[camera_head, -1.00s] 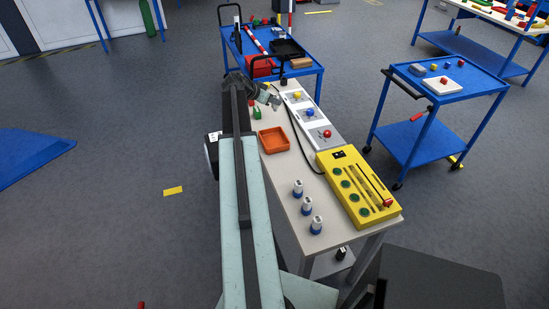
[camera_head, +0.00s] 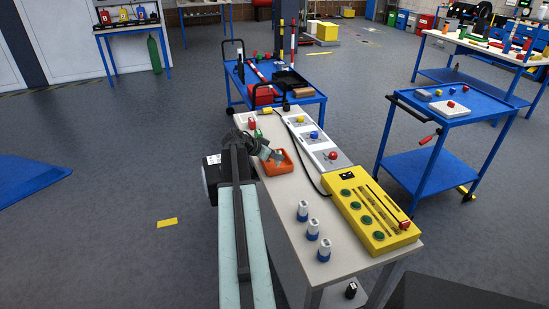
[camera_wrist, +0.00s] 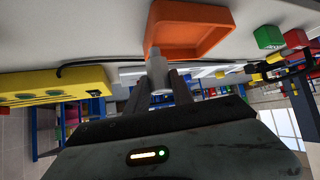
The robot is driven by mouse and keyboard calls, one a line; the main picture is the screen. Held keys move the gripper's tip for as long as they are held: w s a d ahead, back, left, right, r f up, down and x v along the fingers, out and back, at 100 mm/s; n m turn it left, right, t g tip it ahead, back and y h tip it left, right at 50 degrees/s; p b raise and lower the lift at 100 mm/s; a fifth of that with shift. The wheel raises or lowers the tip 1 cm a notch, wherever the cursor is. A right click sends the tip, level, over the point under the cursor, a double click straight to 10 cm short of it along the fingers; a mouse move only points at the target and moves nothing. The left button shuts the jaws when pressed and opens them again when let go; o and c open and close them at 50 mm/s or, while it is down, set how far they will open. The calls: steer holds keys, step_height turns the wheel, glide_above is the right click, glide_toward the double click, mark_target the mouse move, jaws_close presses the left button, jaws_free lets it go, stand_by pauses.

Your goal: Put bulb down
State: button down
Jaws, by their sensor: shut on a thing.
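My gripper (camera_head: 271,154) is shut on a small pale grey, roughly cylindrical piece (camera_wrist: 157,68), which I take for the bulb. In the wrist view the fingers close on both sides of it, and its far end overlaps the near edge of the orange tray (camera_wrist: 222,28). In the head view the tray (camera_head: 285,167) lies on the bench, and my gripper hangs at its far left part. I cannot tell whether the piece touches the tray.
The pale bench (camera_head: 275,220) holds several other things. Three white and blue pieces (camera_head: 312,230) stand near its front. A yellow panel (camera_head: 372,215) with green buttons and a row of white boxes (camera_head: 325,155) line its right side. A green piece (camera_wrist: 268,38) lies beyond the tray.

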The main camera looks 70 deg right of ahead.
steer(key=w+d+f+b, duration=0.1)
steer(key=d, duration=0.1)
steer(key=w+d+f+b, duration=0.1)
steer(key=d+f+b, duration=0.1)
steer(key=w+d+f+b, duration=0.1)
steer(key=d, duration=0.1)
steer(key=shift+d+f, duration=0.1)
steer(key=shift+f, duration=0.15)
steer(key=shift+r, duration=0.2)
steer(key=shift+f, duration=0.15)
steer(key=c, duration=1.1)
jaws_free()
